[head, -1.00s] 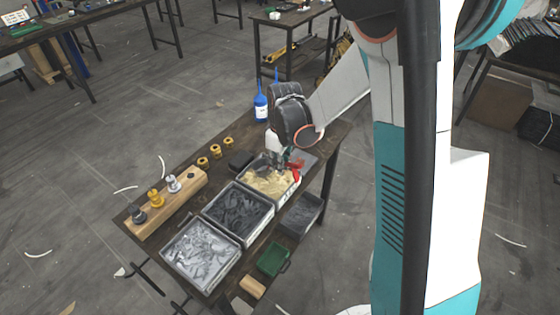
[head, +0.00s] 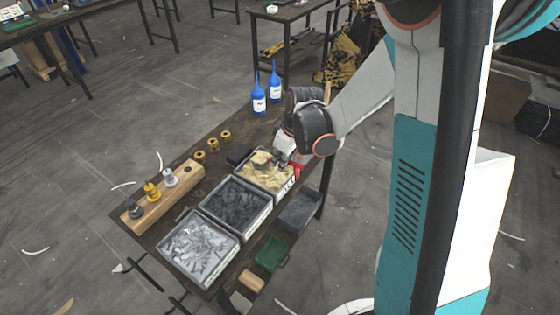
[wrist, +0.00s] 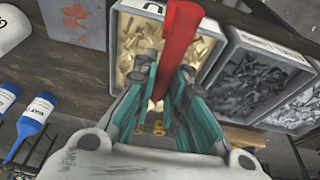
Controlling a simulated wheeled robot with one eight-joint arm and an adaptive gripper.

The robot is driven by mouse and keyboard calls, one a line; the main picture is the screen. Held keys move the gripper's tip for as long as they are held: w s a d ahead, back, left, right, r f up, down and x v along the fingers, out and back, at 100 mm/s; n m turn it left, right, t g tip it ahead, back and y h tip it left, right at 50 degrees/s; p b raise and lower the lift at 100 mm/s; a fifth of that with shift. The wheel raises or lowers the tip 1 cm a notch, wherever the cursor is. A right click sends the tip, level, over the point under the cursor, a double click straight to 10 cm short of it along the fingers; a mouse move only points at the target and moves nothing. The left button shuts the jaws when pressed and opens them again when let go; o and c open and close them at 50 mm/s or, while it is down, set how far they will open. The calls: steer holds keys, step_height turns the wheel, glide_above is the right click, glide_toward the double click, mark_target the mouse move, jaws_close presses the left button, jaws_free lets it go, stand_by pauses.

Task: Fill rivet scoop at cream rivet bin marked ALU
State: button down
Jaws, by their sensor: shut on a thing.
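The cream rivet bin (head: 287,188) is the farthest of three bins in a row on the bench and holds yellowish rivets. In the wrist view, the end of its label (wrist: 152,8) shows only a "U". My gripper (head: 286,160) is over this bin. In the wrist view, my gripper (wrist: 160,95) is shut on a red handle (wrist: 178,45), which I take to be the rivet scoop's. The handle hides part of the rivets. The scoop's bowl is not clear in either view, so I cannot tell whether it holds rivets.
A bin of dark rivets (head: 236,207) and a bin of light grey rivets (head: 199,248) stand alongside. Blue bottles (head: 259,93) stand at the bench's far end.

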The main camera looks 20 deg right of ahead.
steer(key=shift+t+y, duration=0.3)
steer(key=shift+t, duration=0.2)
steer(key=shift+s+d+r+p, duration=0.15)
steer(key=shift+r+p, duration=0.6)
steer(key=shift+r, duration=0.65)
steer(key=shift+s+d+r+p, duration=0.15)
steer(key=shift+r+p, duration=0.55)
steer(key=shift+r, duration=0.65)
steer(key=shift+a+f, duration=0.1)
